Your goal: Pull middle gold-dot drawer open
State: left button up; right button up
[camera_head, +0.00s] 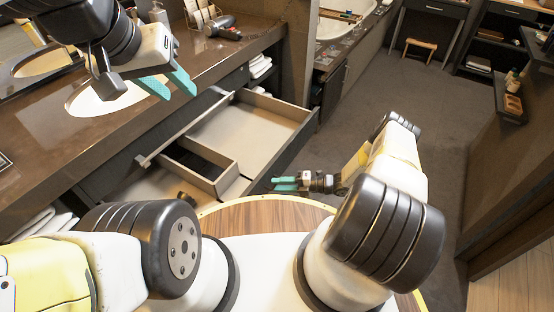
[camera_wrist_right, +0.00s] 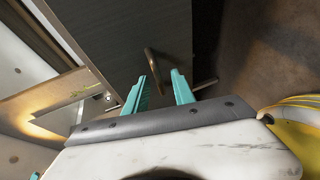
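A drawer (camera_head: 262,102) in the dark vanity stands pulled well out, with a pale interior, a small inner box (camera_head: 226,178) and a dark front. My right gripper (camera_head: 285,184) is low beside this dark front. In the right wrist view its two teal fingers (camera_wrist_right: 160,84) are apart, with a dark front panel (camera_wrist_right: 105,35) ahead. A bronze bar handle (camera_wrist_right: 152,68) shows just beyond the gap between the fingertips; I cannot tell if they touch it. No gold dot is clearly visible. My left gripper (camera_head: 168,84) is open and empty above the countertop, near the sink.
The brown countertop (camera_head: 120,125) holds a white sink (camera_head: 95,100) and a hair dryer (camera_head: 222,28). Folded towels (camera_head: 260,67) lie on a shelf under it. A round wooden surface (camera_head: 260,214) is close in front of me. Open floor (camera_head: 400,90) lies to the right.

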jog(key=v, duration=0.7)
jog(key=shift+d, duration=0.35)
jog(key=shift+r, duration=0.15)
